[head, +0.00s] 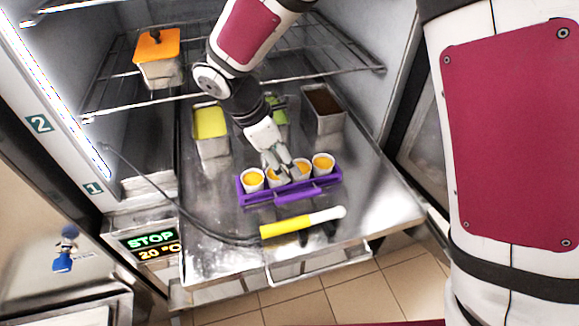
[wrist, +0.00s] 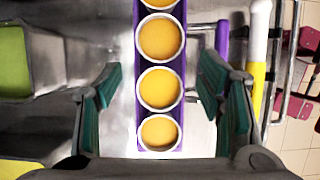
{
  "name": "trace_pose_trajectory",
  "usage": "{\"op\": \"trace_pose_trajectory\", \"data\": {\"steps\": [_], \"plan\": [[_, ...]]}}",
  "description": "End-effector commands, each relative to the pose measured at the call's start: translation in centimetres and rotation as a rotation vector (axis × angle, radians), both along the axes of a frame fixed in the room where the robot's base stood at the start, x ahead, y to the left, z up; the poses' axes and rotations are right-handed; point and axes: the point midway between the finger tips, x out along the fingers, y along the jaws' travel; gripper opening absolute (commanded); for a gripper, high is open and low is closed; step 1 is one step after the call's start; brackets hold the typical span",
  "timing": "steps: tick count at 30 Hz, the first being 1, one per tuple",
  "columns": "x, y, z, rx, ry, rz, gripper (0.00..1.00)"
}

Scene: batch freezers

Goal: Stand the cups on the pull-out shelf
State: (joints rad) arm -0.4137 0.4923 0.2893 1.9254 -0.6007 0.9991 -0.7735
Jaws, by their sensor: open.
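Several white cups with orange filling stand upright in a row in a purple rack (head: 292,192) on the metal pull-out shelf (head: 375,205). The outer cups are the left cup (head: 252,180) and the right cup (head: 323,163); my fingers partly cover the inner ones in the head view. My gripper (head: 284,168) is open, pointing down over the middle of the row. In the wrist view its green-padded fingers (wrist: 160,92) lie either side of the row, around one cup (wrist: 159,89). I cannot tell how far above it they are.
A yellow-and-white handle probe (head: 300,222) with a dark cable lies in front of the rack. Behind stand a yellow-green tub (head: 210,123), a green tub (head: 279,110) and a brown tub (head: 322,102). An orange-lidded tub (head: 157,45) sits on the wire rack above. Bare shelf is at right.

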Motion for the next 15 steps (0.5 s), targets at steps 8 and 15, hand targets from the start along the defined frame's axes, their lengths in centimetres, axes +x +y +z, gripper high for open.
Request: {"op": "trace_pose_trajectory", "data": {"steps": [8,15], "plan": [[-0.4,1.9,4.7,0.002,-0.004,0.001,0.62],[-0.7,2.6,6.4,0.000,0.000,0.000,0.62]]}}
